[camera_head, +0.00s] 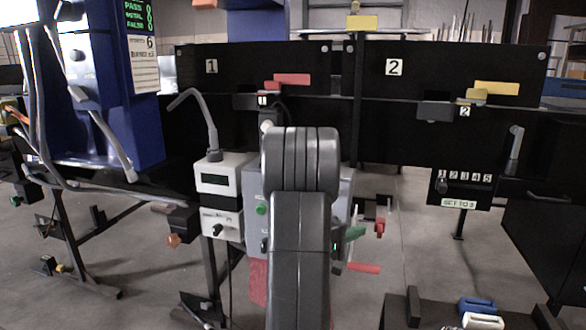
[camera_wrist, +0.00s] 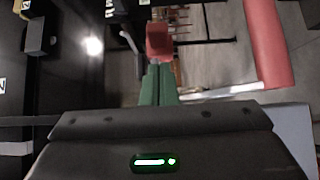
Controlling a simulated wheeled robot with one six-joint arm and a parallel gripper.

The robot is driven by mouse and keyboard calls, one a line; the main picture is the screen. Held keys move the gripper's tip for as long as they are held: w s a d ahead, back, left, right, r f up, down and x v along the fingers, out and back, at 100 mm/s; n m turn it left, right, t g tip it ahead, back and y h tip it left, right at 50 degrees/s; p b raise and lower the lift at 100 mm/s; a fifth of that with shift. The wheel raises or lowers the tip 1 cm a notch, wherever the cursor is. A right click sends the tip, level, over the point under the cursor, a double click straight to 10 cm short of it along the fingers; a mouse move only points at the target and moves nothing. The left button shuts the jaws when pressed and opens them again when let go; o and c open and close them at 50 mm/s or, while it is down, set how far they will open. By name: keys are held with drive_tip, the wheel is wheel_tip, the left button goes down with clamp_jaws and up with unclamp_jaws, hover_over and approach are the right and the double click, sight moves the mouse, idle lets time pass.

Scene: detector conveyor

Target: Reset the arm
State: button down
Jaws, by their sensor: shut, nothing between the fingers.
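My gripper (camera_wrist: 159,88) shows in the wrist view as two green fingers, shut together and empty. A red block-like piece (camera_wrist: 159,40) is just past the fingertips; I cannot tell whether they touch. A long red bar (camera_wrist: 268,45) runs down the right side of the wrist view, apart from the fingers. In the head view my dark grey arm stands in the middle and hides part of the grey control box (camera_head: 254,222). Green of my gripper (camera_head: 354,233) shows at its right. A small red piece (camera_head: 380,228) and a red handle (camera_head: 363,268) are nearby.
Black panels numbered 1 (camera_head: 211,67) and 2 (camera_head: 394,67) stand behind, with a red lever (camera_head: 292,80) and a yellow lever (camera_head: 497,88). A white meter box (camera_head: 221,182) is left of my arm. A dial panel (camera_head: 463,187) reads "SET TO 3". Blue and white handles (camera_head: 483,322) are lower right.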

drive_tip(key=p, duration=0.3)
drive_tip(key=shift+a+r, duration=0.1)
drive_tip(key=shift+r, duration=0.2)
